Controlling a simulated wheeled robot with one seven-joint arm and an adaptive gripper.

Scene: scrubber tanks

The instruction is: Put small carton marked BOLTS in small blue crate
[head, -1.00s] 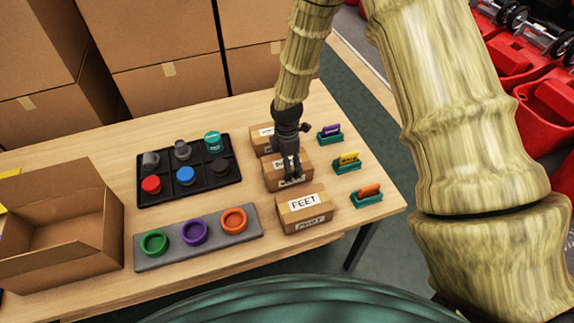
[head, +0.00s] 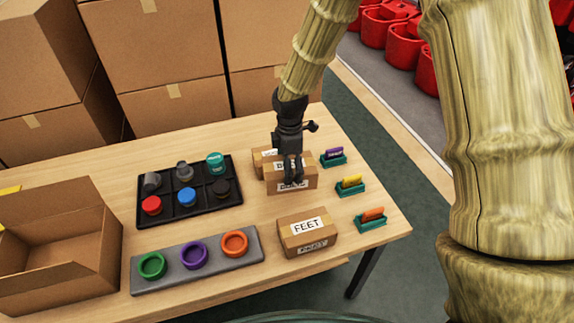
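The middle small carton (head: 305,178) is brown with a white label on top. The label starts with "B" and the rest is hidden behind my gripper (head: 293,180). My gripper points down with its fingers at this carton and appears shut on it. The carton appears raised a little above the table, overlapping the carton behind it in the picture. The finger contact is hard to see at this size. No small blue crate shows in the head view.
A carton marked FEET (head: 307,233) stands in front, and another carton (head: 262,160) behind. Teal card holders (head: 352,191) stand to the right. A black tray (head: 190,214), a grey ring strip (head: 212,265) and an open cardboard box (head: 60,262) lie left.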

